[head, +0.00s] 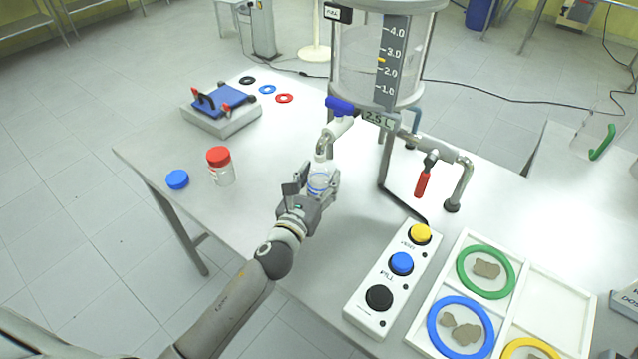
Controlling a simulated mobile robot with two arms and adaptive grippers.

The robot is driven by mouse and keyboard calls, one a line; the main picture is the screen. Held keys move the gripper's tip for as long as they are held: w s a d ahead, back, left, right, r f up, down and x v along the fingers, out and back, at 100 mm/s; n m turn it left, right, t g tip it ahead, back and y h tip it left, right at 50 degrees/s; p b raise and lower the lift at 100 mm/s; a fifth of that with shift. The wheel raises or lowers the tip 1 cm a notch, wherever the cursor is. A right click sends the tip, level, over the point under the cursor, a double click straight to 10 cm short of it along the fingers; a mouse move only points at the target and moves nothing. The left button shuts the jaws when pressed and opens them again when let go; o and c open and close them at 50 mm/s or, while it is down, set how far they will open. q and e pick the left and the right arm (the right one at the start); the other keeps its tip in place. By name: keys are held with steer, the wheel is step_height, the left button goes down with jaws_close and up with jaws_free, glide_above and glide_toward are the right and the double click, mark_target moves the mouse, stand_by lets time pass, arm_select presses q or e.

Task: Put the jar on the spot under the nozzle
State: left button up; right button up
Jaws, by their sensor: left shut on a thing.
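A clear jar (319,181) with a bluish band stands upright at the table's middle, right below the metal nozzle (325,142) with the blue valve handle (341,106). My left gripper (311,190) is shut on the jar from the front, with a finger on each side. The spot under the nozzle is hidden by the jar and the gripper, and I cannot tell whether the jar's base touches the table. The nozzle comes from the glass reactor (356,62), whose display reads about 2.5 L. My right gripper is not in view.
A red-lidded jar (220,166) and a blue lid (177,179) stand at the left. A button box (393,279) and a white tray (548,301) with colored rings lie at the right. A red-handled pipe (423,180) stands right of the nozzle. The front-left tabletop is clear.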

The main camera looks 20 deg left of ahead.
arm_select(q)
steer(key=shift+f, duration=0.7)
steer(key=shift+f+b, duration=0.2)
steer(key=shift+b, duration=0.1)
steer(key=o, duration=1.1)
steer(key=shift+r, duration=0.1)
